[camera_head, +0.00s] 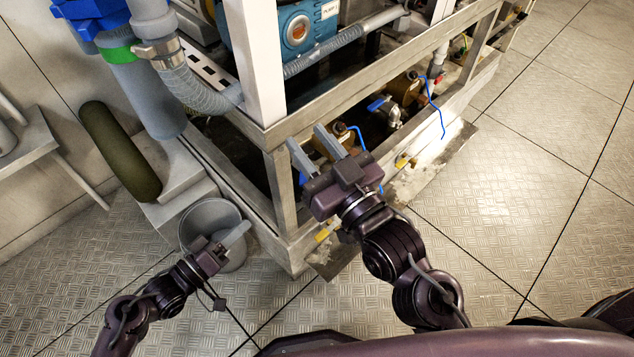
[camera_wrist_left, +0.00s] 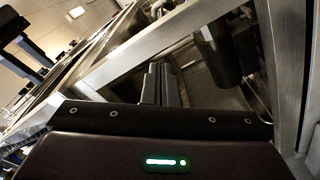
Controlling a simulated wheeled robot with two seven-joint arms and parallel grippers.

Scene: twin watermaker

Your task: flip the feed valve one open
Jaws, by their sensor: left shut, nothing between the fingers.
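Low inside the metal frame, a valve with a blue handle (camera_head: 376,104) sits beside a brass-coloured body (camera_head: 405,88). A second brass-coloured body (camera_head: 330,142) with a bit of blue (camera_head: 303,179) is partly hidden behind my right gripper (camera_head: 308,144). I cannot tell which of them is feed valve one. My right gripper has its fingers apart and is empty, over the frame's lower front rail. My left gripper (camera_head: 245,230) is shut and empty, over the grey bucket at the frame's left corner. Its closed fingers also show in the left wrist view (camera_wrist_left: 161,86), pointing towards frame bars.
A metal post (camera_head: 254,60) and rail (camera_head: 335,100) edge the machine. A blue pump (camera_head: 300,30) and a grey hose (camera_head: 195,95) are above. The tiled floor at right (camera_head: 500,200) is clear.

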